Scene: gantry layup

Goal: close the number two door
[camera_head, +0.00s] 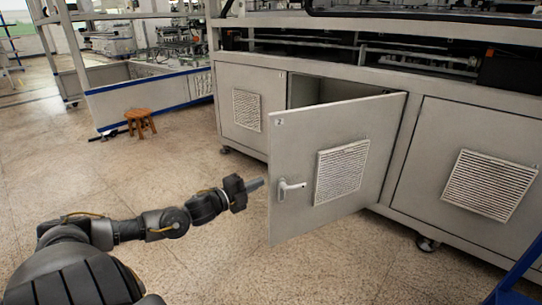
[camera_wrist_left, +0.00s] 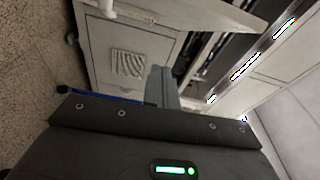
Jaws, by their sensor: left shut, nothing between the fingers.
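The open door (camera_head: 296,150) is a light grey panel with a louvred vent and a white handle (camera_head: 290,190). It is hinged on its right side and swung out from the cabinet, with a dark opening behind it. My right gripper is not in view.
Closed vented panels stand left (camera_head: 240,82) and right (camera_head: 490,135) of the opening on the same wheeled cabinet. A caster (camera_head: 427,243) sits below the right panel. A wooden stool (camera_head: 140,121) stands at back left. The tiled floor between is clear.

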